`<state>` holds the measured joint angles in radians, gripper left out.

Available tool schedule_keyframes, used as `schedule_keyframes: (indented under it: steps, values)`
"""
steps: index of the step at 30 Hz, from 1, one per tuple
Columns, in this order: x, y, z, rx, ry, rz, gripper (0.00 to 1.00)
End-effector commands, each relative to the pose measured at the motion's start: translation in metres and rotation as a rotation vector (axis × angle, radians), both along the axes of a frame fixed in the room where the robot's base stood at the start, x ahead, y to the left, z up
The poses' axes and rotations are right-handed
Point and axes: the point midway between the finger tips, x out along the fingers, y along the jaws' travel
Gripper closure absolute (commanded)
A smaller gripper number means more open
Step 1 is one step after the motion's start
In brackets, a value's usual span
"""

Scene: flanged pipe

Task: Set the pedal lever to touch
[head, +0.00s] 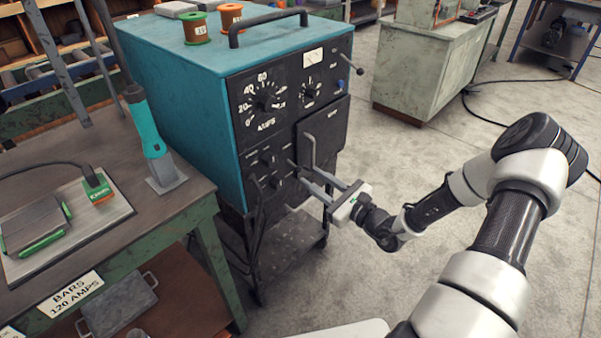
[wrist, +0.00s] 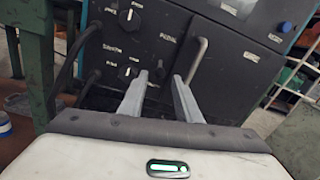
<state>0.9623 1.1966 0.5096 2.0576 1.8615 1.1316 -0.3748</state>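The teal welding machine (head: 178,105) stands on a dark cart, with a black front panel of dials, knobs and switches. In the wrist view, a small label that seems to read "pedal" is on the panel (wrist: 168,40), left of a grey bar handle (wrist: 196,58). A small dark lever (head: 291,163) sticks out low on the panel, just left of that handle; its setting is too small to read. My gripper (head: 307,180) is open, its two fingers pointing at the lower panel near this lever. In the wrist view, the fingertips (wrist: 160,77) stand apart with nothing clearly held between them.
The bar handle (head: 309,150) stands out close above my fingers. A workbench (head: 95,190) with a teal tool (head: 147,125) is at left. Cables hang left of the panel.

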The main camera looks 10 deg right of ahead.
Motion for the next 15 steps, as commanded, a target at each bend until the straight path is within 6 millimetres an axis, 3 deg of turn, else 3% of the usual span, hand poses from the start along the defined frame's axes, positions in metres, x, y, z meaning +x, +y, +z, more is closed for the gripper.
schedule_keyframes:
  steps: [6,15]
  values:
    - [0.033,0.022,-0.001,0.000,-0.001,0.001,0.70]
    - [0.050,0.032,0.000,0.000,0.000,0.000,0.70]
